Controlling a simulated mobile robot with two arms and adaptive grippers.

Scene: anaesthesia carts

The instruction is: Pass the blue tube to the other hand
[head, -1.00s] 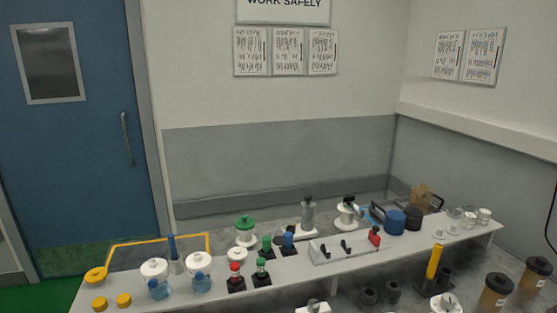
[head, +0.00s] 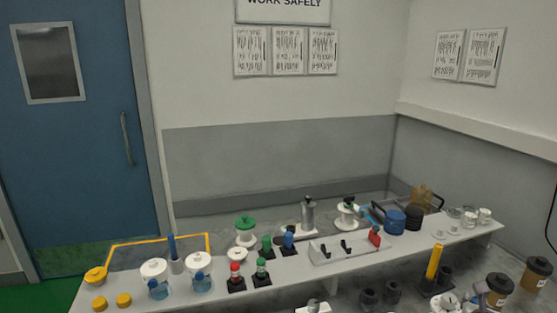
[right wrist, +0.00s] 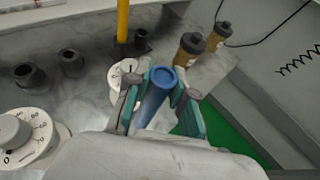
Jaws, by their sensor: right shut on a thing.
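In the right wrist view a blue tube (right wrist: 157,98) sits between the green-padded fingers of my right gripper (right wrist: 161,97). The gripper is shut on it, and the tube's round end shows between the fingers. In the head view only a small part of my right gripper (head: 480,297) shows at the bottom right edge, beside a white dial (head: 444,303). I cannot make out the held tube there. My left gripper is in neither view. Another blue upright tube (head: 172,247) stands on the shelf at the left.
A long grey shelf (head: 340,268) carries bottles, knobs and a rack with hooks. A yellow post (head: 433,262) and brown jars with dark lids (head: 497,289) stand near my right gripper. Dark sockets (right wrist: 70,62) and another white dial (right wrist: 30,140) lie to its left.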

